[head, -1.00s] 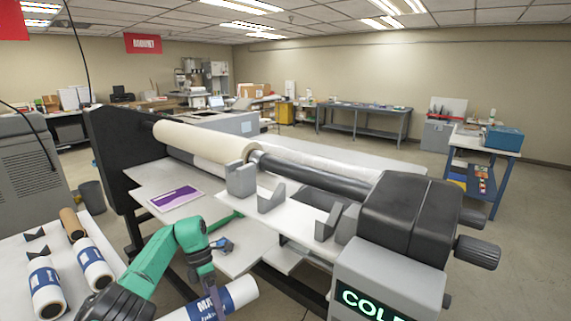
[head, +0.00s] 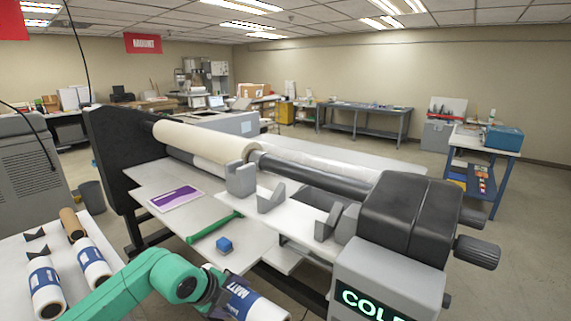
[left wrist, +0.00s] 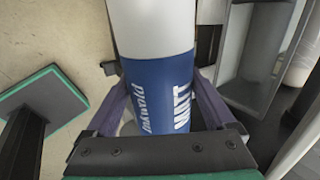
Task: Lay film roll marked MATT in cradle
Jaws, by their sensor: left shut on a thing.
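The film roll marked MATT (head: 245,300) is white with a blue label and shows at the bottom of the head view. My left gripper (head: 222,291) is shut on it around the label. In the left wrist view the roll (left wrist: 158,90) runs between the fingers of my left gripper (left wrist: 160,105), with MATT readable on its label. The cradle is probably the set of grey upright brackets (head: 270,200) on the white shelf of the laminator. The roll is in front of and below these brackets, apart from them. My right gripper is not in view.
Two more labelled rolls (head: 46,290) (head: 93,265) and a brown core (head: 71,223) lie on the white table at left. A purple sheet (head: 176,200), a green bar (head: 214,227) and a blue block (head: 224,246) lie on the laminator bed. The COLD display unit (head: 385,285) stands at right.

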